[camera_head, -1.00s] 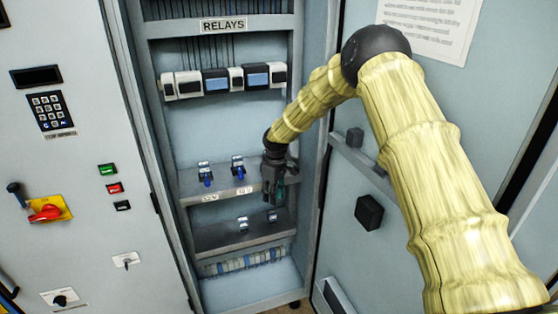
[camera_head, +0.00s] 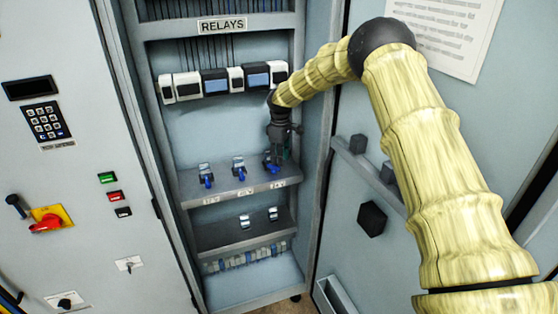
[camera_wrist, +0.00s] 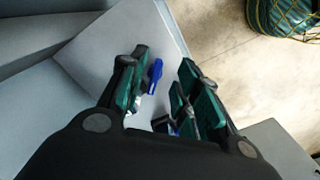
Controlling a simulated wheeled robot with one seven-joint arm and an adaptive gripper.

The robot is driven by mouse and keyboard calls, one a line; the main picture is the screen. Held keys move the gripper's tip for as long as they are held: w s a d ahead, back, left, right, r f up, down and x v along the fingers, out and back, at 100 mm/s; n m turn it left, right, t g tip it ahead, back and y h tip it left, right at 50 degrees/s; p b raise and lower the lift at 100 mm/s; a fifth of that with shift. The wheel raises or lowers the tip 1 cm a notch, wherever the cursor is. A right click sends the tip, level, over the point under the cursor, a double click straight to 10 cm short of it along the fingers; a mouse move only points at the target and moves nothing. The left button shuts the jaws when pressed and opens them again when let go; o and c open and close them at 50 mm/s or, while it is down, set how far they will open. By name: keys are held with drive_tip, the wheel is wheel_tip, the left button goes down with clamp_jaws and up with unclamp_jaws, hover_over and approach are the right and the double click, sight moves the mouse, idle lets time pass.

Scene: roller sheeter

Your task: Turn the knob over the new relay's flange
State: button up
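My gripper (camera_head: 278,160) points down at the right end of the middle shelf, right over the rightmost of three relay stations there. That station, with a blue knob (camera_head: 268,168), is largely hidden behind the fingers. In the wrist view, my gripper (camera_wrist: 168,88) has its green-padded fingers apart. A blue knob (camera_wrist: 155,72) shows between them, nearer the left finger. A second blue and dark part shows lower between the fingers; I cannot tell what it is. I cannot make out the relay's flange or whether the fingers touch the knob.
Two similar relays with blue knobs, left (camera_head: 206,174) and middle (camera_head: 239,168), stand on the same shelf (camera_head: 225,188). Two silvery parts sit on the lower shelf (camera_head: 222,235). White and dark relay modules line the rail above. The cabinet's right wall and open door stand close to my arm.

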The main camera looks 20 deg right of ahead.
sight(279, 167)
drive_tip(key=f, duration=0.2)
drive_tip(key=w+f, duration=0.1)
drive_tip(key=shift+a+p, duration=0.25)
drive_tip(key=shift+p, duration=0.1)
drive_tip(key=shift+f, duration=0.35)
drive_tip(key=shift+s, duration=0.35)
drive_tip(key=shift+w+f, duration=0.2)
drive_tip(key=shift+f, duration=0.1)
drive_tip(key=shift+r, duration=0.15)
clamp_jaws()
